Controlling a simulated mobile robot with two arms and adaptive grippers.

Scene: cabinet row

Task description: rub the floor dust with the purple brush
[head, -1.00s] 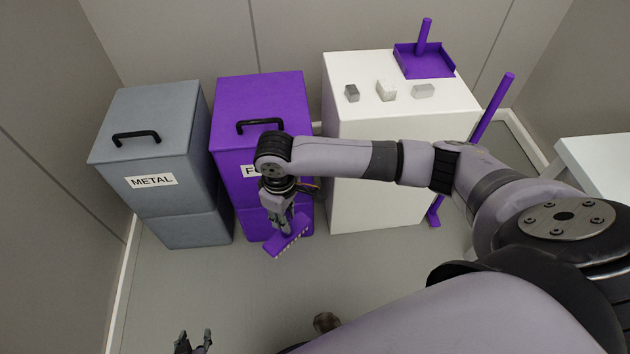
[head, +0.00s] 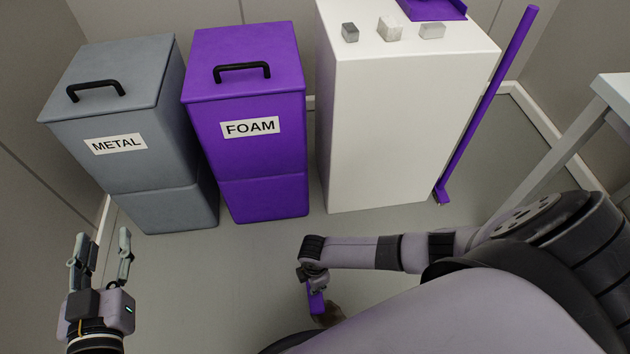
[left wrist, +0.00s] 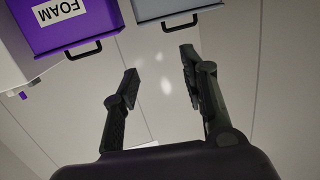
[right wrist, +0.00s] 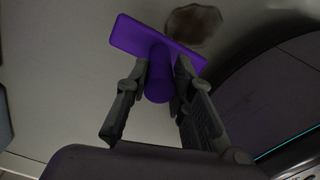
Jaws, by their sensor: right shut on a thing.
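The purple brush (head: 316,301) is held in my right gripper (head: 312,280), low over the floor near my base. In the right wrist view my right gripper (right wrist: 161,68) is shut around the handle of the brush (right wrist: 135,38). The floor dust is a brown patch (right wrist: 193,25) just beyond the brush head. In the head view the dust (head: 329,316) is partly hidden by the brush and my arm. I cannot tell whether the bristles touch the floor. My left gripper (head: 103,240) is open and empty at the left; its spread fingers show in the left wrist view (left wrist: 160,63).
A grey METAL bin (head: 125,110) and a purple FOAM bin (head: 245,105) stand beside a white cabinet (head: 400,110) carrying several small blocks and a purple dustpan (head: 436,8). A purple long-handled tool (head: 490,100) leans at its right. A pale table (head: 612,92) stands right.

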